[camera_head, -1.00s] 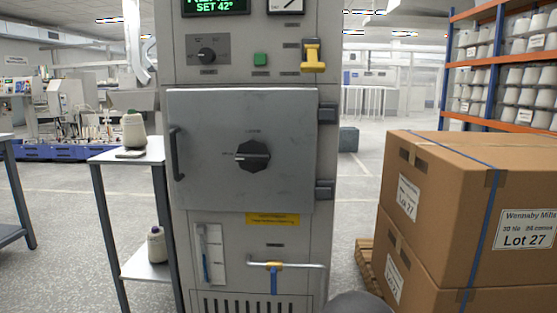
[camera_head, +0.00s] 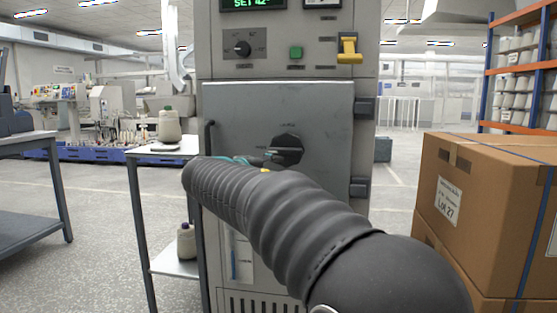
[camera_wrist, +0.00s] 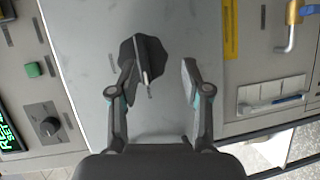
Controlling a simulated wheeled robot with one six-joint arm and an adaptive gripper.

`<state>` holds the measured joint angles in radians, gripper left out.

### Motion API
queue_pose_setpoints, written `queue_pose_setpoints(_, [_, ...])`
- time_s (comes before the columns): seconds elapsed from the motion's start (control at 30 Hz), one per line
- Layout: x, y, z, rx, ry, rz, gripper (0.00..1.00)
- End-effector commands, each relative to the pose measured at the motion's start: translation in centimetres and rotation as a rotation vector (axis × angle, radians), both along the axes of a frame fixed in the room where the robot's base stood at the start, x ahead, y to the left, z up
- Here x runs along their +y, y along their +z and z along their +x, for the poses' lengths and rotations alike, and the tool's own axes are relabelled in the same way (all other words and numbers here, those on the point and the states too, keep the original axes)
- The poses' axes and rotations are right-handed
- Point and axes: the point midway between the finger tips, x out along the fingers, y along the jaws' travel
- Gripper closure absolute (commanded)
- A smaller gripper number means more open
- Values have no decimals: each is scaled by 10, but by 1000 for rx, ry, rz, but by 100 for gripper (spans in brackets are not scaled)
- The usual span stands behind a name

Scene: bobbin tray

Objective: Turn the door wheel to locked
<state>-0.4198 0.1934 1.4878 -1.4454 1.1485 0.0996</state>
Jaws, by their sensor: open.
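The black door wheel (camera_head: 287,149) sits in the middle of the grey metal door (camera_head: 310,105), which looks closed. Its raised grip bar lies roughly level across it. In the wrist view, which is turned sideways, the wheel (camera_wrist: 150,52) is just ahead of my gripper (camera_wrist: 158,73). My gripper is open. One fingertip overlaps the wheel's edge nearest the control panel; the other is apart from the wheel, over bare door. I cannot tell whether the first finger touches it. In the head view my arm hides the door's lower part and most of my gripper.
The door's bar handle (camera_head: 209,137) is at its left edge, with hinges at the right. A yellow lever (camera_head: 348,48) and green button (camera_head: 296,52) are above. A side table (camera_head: 160,152) with a yarn cone stands left; cardboard boxes (camera_head: 490,180) stand right.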

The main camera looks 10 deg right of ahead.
Motion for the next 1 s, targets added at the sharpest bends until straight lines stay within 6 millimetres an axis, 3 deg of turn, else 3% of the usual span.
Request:
queue_pose_setpoints(0.03, [14,1,12,-21,14,-41,52])
queue_pose_setpoints(0.13, [32,10,26,-59,27,-100,52])
queue_pose_setpoints(0.33, [41,17,38,-88,35,-144,52])
queue_pose_setpoints(1.0, [-31,17,121,-87,35,-143,52])
